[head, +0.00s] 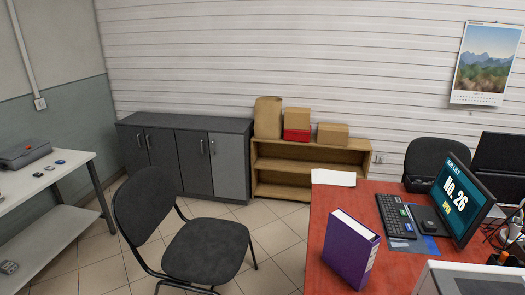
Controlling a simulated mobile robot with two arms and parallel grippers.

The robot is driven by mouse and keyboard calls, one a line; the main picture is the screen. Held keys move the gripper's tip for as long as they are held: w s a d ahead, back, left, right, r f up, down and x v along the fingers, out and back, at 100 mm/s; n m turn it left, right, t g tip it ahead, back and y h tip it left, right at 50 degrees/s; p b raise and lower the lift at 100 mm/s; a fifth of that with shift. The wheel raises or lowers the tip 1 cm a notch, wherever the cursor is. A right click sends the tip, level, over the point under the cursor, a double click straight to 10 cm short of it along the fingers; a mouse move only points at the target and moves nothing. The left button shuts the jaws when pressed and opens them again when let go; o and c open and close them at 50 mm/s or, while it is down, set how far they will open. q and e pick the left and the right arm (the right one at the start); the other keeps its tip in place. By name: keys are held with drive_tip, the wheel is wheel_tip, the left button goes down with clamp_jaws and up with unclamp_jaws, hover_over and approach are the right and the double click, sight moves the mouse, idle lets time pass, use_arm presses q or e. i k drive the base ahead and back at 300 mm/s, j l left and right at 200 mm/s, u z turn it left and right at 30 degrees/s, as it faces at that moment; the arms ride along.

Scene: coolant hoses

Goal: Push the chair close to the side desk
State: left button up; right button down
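A dark grey chair (207,250) with a black metal frame stands on the tiled floor at the lower middle left. Its backrest (146,204) is on the left side and its seat reaches to the right, with a gap of floor between the seat and the red-topped desk (325,235) on the right. A white side table (38,187) with a lower shelf stands at the left edge, apart from the chair. I cannot tell which of these two is the side desk. Neither of my grippers is in view.
A dark grey cabinet (185,160) and a low wooden shelf (290,168) with boxes line the back wall. The desk carries a purple binder (350,248), a keyboard (395,215) and a monitor (458,200). Another chair (435,158) stands behind it. Tiled floor (270,238) around the near chair is clear.

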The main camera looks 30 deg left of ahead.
sight(206, 251)
drive_tip(key=u, duration=1.8)
drive_tip(key=i+j, duration=0.45)
drive_tip(key=j, duration=0.15)
drive_tip(key=i+j, duration=0.9)
drive_tip(key=j, duration=0.25)
